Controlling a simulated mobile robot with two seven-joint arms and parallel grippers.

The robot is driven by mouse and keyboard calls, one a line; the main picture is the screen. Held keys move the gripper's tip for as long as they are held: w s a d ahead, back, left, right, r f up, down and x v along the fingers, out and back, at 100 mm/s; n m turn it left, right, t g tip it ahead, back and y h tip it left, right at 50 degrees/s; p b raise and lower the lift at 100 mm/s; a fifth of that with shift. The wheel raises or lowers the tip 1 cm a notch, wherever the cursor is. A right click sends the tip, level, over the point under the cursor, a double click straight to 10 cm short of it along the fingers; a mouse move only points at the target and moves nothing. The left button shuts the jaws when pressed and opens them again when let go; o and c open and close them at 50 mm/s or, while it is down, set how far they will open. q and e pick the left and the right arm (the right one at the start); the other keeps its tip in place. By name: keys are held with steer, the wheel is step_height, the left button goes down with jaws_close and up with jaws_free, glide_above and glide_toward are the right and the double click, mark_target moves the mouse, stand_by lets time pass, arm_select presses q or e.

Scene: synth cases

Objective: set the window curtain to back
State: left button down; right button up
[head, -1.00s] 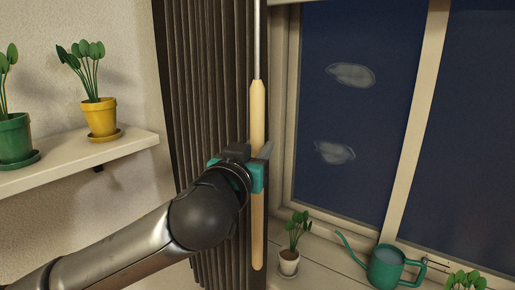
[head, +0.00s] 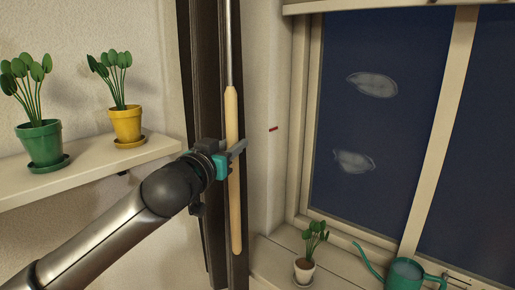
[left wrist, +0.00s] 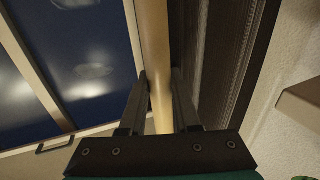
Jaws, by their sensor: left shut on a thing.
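The dark brown curtain (head: 206,90) hangs gathered in a narrow upright bundle at the left of the window (head: 380,120). A wand with a pale wooden handle (head: 232,112) on a metal rod hangs upright in front of the curtain's right part. My left gripper (head: 236,152) is shut on the wooden handle around its middle. In the left wrist view the handle (left wrist: 153,50) runs between the two fingers (left wrist: 160,100), with the curtain (left wrist: 215,60) to its right. My right gripper is not in view.
A small red mark (head: 272,128) shows on the bare wall right of the wand. A shelf (head: 85,172) at the left carries a green pot (head: 40,143) and a yellow pot (head: 126,123). A white pot (head: 304,270) and a green watering can (head: 405,273) stand on the sill.

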arm_select(q)
steer(key=shift+w+a, duration=0.65)
steer(key=shift+a, duration=0.35)
steer(key=shift+r, duration=0.1)
steer(key=c, duration=0.6)
jaws_free()
steer(key=shift+w, duration=0.15)
steer(key=shift+b+v, duration=1.45)
steer(key=shift+v, duration=6.25)
